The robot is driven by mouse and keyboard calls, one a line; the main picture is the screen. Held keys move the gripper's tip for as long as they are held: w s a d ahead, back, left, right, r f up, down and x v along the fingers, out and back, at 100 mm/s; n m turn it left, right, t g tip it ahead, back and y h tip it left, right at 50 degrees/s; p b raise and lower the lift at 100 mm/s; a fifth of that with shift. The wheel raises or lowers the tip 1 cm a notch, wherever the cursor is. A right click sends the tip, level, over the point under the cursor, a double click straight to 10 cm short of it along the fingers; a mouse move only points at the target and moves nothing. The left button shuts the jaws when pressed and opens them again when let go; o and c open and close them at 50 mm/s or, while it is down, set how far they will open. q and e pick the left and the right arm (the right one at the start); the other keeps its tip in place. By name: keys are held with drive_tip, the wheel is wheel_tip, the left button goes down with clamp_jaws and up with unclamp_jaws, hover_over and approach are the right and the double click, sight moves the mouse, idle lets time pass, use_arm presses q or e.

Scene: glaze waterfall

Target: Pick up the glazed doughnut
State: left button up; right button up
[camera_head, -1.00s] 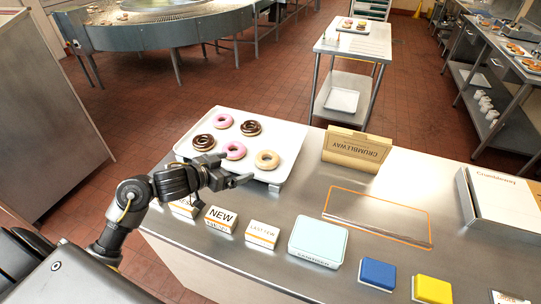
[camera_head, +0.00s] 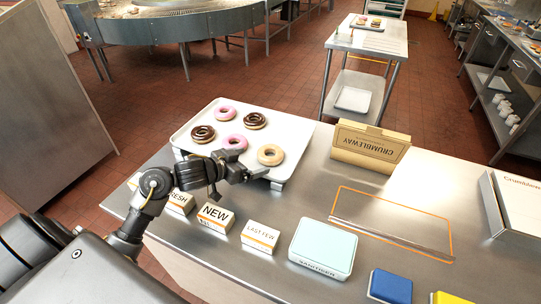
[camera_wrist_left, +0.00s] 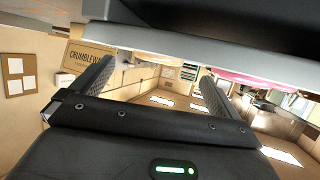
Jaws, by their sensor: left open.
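The glazed doughnut (camera_head: 270,155) is the plain tan ring at the front right of the white tray (camera_head: 190,121). My left gripper (camera_head: 252,165) is open and empty, low at the tray's front edge, just left of and in front of that doughnut. In the left wrist view the fingers (camera_wrist_left: 155,78) stand wide apart, with a thin tan edge of the glazed doughnut (camera_wrist_left: 152,54) between them beside the tray's white rim (camera_wrist_left: 200,45). I cannot tell whether the gripper touches the tray. My right gripper is not in view.
Two pink doughnuts (camera_head: 226,113) and two chocolate ones (camera_head: 203,133) share the tray. A pink one lies close behind the gripper. Small label blocks (camera_head: 215,217) line the counter's front.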

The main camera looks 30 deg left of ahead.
sight(263, 156)
use_arm(q)
drive_tip(key=x, duration=0.3)
drive_tip(key=shift+w, duration=0.1)
drive_tip(key=x, duration=0.5)
drive_tip(key=shift+r+p, duration=0.2)
drive_tip(key=shift+p, duration=0.15)
drive_tip(key=shift+c, duration=0.6)
drive_tip(key=c, duration=0.8)
